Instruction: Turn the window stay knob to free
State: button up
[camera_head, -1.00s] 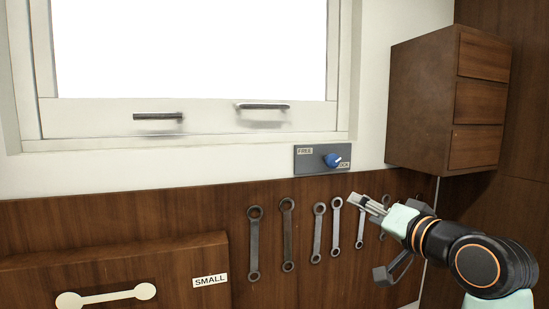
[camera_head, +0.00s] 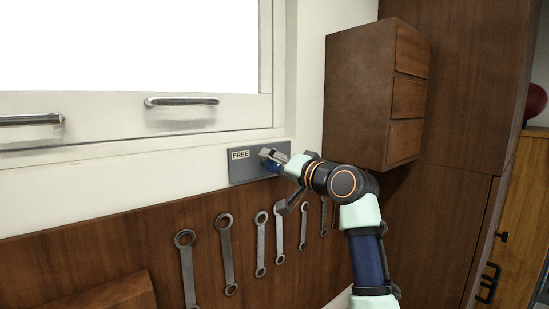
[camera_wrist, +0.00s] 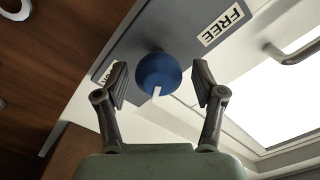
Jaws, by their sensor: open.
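The blue stay knob (camera_wrist: 158,72) is on a grey plate (camera_head: 245,171) below the window frame. In the wrist view the knob sits between the two open fingers of my gripper (camera_wrist: 160,88), with a gap visible on each side. Its white pointer mark aims toward the bottom of that view, not at the FREE label (camera_wrist: 223,24). The other label on the plate is mostly hidden behind the left finger. In the head view my gripper (camera_head: 274,160) is at the plate and covers most of the knob.
The window (camera_head: 130,45) has two bar handles, one of them (camera_head: 181,101) just above the plate. Several wrenches (camera_head: 226,255) hang on the wood panel below.

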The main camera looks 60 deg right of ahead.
jog(key=shift+w, duration=0.15)
jog(key=c, duration=1.2)
jog(key=shift+o, duration=0.2)
